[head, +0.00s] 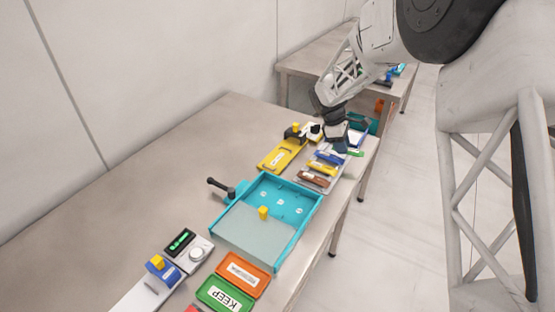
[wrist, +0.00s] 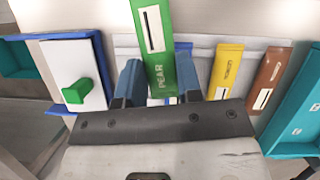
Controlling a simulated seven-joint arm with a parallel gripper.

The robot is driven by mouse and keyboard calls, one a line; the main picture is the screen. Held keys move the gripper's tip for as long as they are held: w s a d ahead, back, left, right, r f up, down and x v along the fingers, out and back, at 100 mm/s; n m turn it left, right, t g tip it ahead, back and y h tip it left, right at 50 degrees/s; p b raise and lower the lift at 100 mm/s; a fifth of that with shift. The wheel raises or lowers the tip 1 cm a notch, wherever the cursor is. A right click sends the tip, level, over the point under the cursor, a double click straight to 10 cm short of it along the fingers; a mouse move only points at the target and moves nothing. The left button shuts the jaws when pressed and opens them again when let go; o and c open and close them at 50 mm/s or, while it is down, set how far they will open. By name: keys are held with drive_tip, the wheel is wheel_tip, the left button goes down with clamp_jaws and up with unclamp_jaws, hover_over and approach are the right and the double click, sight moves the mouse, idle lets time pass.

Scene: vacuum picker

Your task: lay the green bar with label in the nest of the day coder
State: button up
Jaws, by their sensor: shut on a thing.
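The green bar with label (wrist: 160,45) reads "PEAR" and has a white label with a dark stripe. My gripper (wrist: 160,85) is shut on it, with blue fingers on either side. In the head view my gripper (head: 340,145) is over the right end of the row of bars, and a bit of the green bar (head: 356,153) shows beside it. No machine is clearly marked as the day coder. A yellow device (head: 283,152) with a black part stands left of the bars, and a grey unit (head: 188,250) with a green-lit display and knob stands at the front left.
Blue, yellow (wrist: 226,72) and brown (wrist: 270,78) bars lie in a pale rack beside my gripper. A teal tray (head: 292,240) with a grey lid and yellow knob fills the middle. Orange (head: 243,274) and green KEEP (head: 224,294) trays sit in front. The table's left side is clear.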

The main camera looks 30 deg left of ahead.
drive_tip(key=s+a+r+n+t+y, duration=0.2)
drive_tip(key=s+a+r+n+t, duration=0.1)
drive_tip(key=s+a+n, duration=0.45)
wheel_tip(320, 180, up, 4)
drive_tip(key=f+n+y, duration=0.1)
drive_tip(key=n+y, duration=0.2)
drive_tip(key=n, duration=0.6)
hover_over(276, 160)
drive_tip(key=s, duration=0.2)
drive_tip(key=shift+w+r+m+t, duration=0.25)
drive_tip(key=shift+t, duration=0.15)
drive_tip(key=shift+f, duration=0.15)
drive_tip(key=shift+f, duration=1.2)
drive_tip(key=shift+f, duration=0.1)
drive_tip(key=shift+f, duration=2.55)
drive_tip(key=shift+f, duration=0.65)
